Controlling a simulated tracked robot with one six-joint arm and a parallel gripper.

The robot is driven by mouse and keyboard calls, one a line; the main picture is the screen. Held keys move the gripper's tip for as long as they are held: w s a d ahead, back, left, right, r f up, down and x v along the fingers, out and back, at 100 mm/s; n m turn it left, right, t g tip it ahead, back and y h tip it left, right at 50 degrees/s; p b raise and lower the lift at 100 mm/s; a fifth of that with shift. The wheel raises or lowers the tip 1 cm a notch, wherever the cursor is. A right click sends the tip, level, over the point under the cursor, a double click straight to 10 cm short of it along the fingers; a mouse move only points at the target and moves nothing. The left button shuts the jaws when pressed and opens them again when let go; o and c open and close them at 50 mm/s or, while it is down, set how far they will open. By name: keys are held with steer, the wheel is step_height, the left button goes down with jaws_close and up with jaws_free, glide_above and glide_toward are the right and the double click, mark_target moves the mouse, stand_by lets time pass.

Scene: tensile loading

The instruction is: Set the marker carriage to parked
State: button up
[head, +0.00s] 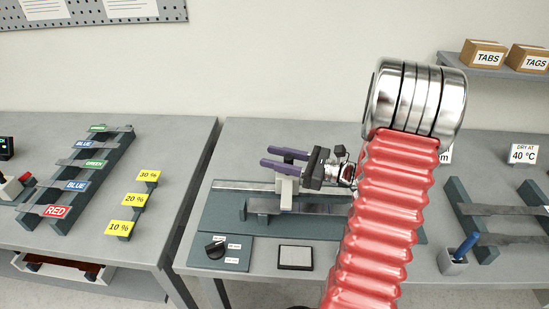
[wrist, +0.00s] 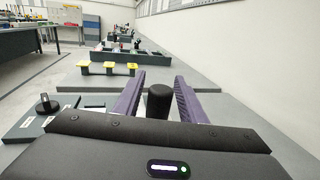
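My gripper (head: 266,157) has two purple fingers pointing left over the test fixture in the head view. They are apart, with a black upright knob (wrist: 159,103) between them in the wrist view (wrist: 159,76). The knob looks close to the right finger; contact cannot be told. Below the fingers, a pale block (head: 287,188), apparently the marker carriage, stands at the metal rail (head: 240,186). My gripper partly covers its top. The rail's right part is hidden behind my red arm sleeve. Which rail position counts as parked cannot be read.
A black dial (head: 215,249) with small unreadable labels sits at the fixture's front left, beside a grey pad (head: 295,257). A cup with a blue pen (head: 467,245) and a strip rack (head: 500,209) stand right. Yellow percentage tags (head: 134,200) are on the left table, across a gap.

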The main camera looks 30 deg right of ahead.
jaws_close()
stand_by(0.4)
steer(key=shift+w, duration=0.1)
